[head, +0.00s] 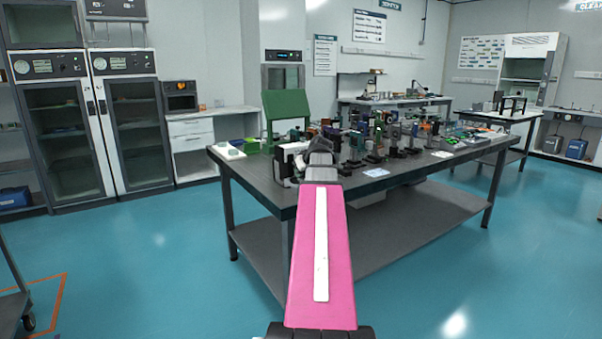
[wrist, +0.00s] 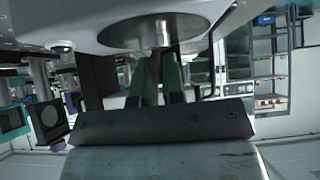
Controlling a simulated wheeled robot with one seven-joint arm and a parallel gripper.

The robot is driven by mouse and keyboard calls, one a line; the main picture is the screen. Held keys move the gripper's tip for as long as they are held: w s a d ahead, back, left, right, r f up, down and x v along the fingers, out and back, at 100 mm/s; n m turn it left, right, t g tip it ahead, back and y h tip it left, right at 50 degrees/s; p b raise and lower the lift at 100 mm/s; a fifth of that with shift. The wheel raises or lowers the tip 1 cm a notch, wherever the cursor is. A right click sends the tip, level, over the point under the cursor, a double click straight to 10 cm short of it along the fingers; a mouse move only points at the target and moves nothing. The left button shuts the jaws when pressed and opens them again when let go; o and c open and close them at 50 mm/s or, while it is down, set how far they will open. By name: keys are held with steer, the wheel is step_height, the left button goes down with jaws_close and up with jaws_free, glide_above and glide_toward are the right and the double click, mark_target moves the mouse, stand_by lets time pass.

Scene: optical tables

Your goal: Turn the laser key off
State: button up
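In the head view my pink arm reaches forward over the near left corner of the dark optical table (head: 262,190). My gripper (head: 320,152) is at its far end, beside a white and black box (head: 287,163) that stands at that corner. In the wrist view a dark bar with screws and metal below it fills the lower middle. Narrow greenish and dark upright shapes show above the bar, under a pale surface with a round silvery disc (wrist: 152,31). I cannot make out the laser key in either view.
Several optics mounts (head: 375,145) crowd the tabletop to the right. A green panel (head: 286,108) rises behind my gripper. A white card (head: 376,172) lies near the front edge. Glass-doored cabinets (head: 137,125) stand at the left. The blue floor before the table is free.

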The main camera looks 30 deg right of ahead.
steer(key=o, duration=0.3)
steer(key=shift+o, duration=0.2)
steer(key=shift+s+r, duration=0.1)
steer(key=v, duration=1)
steer(key=shift+s+r, duration=0.15)
steer(key=shift+r, duration=0.05)
steer(key=shift+s, duration=0.1)
